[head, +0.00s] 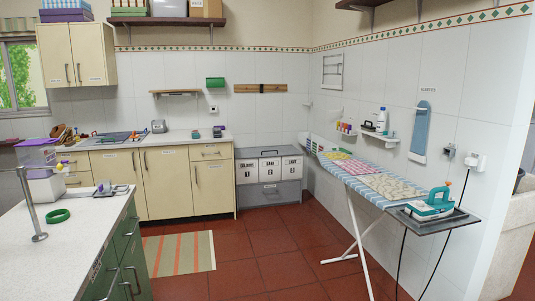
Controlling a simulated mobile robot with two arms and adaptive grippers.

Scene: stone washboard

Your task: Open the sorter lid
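The sorter (268,194) is a grey box unit standing on the floor against the back wall in the head view. It has three white labelled fronts (270,169) in its upper part and a grey panel below. Its grey lid (250,153) lies flat and shut on top, with a small dark handle (269,153) near the middle. Neither of my grippers is in view.
Cream cabinets (167,184) stand left of the sorter. An ironing board (345,170) with cloths and a teal iron (433,204) extends along the right. A white-topped counter (90,235) fills the lower left.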

